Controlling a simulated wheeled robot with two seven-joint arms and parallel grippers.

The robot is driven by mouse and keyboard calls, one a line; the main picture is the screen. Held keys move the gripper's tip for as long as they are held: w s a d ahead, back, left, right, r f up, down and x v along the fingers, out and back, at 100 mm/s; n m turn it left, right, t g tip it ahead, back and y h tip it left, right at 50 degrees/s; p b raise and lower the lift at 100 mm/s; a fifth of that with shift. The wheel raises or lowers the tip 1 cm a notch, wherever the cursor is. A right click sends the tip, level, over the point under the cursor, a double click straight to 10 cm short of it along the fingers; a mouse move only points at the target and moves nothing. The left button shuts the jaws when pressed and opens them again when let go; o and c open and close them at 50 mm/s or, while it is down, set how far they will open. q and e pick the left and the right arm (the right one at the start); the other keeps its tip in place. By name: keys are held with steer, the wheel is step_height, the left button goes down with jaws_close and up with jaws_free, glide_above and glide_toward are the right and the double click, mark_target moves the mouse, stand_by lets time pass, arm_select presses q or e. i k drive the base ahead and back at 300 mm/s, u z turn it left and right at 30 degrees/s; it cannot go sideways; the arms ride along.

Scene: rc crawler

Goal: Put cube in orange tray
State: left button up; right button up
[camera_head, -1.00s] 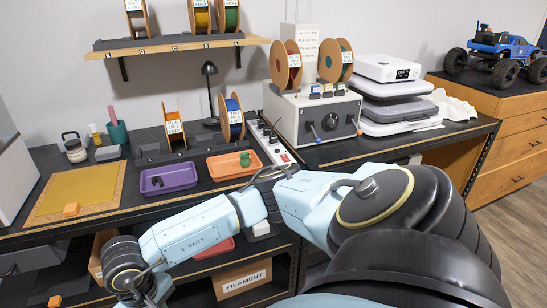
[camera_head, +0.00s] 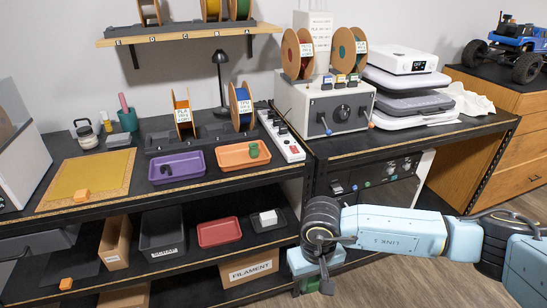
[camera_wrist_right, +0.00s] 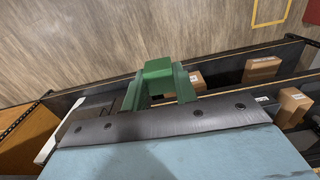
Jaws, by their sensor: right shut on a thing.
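A green cube (camera_wrist_right: 158,68) is between the green fingers of my right gripper (camera_wrist_right: 158,84) in the right wrist view. The gripper is shut on it. In the head view my right gripper (camera_head: 322,284) hangs low in front of the bench at the bottom, pointing down, with a bit of green showing at its tip. The orange tray (camera_head: 228,161) lies on the bench top, up and left of the gripper. A small green object (camera_head: 254,150) is in the tray. My left gripper is not in view.
A purple tray (camera_head: 160,179) stands left of the orange tray, and a power strip (camera_head: 288,146) right of it. Orange cubes lie on the yellow mat (camera_head: 75,182) and lower shelf (camera_head: 66,284).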

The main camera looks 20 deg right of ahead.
mark_target(245, 163)
steer(key=i, duration=0.95)
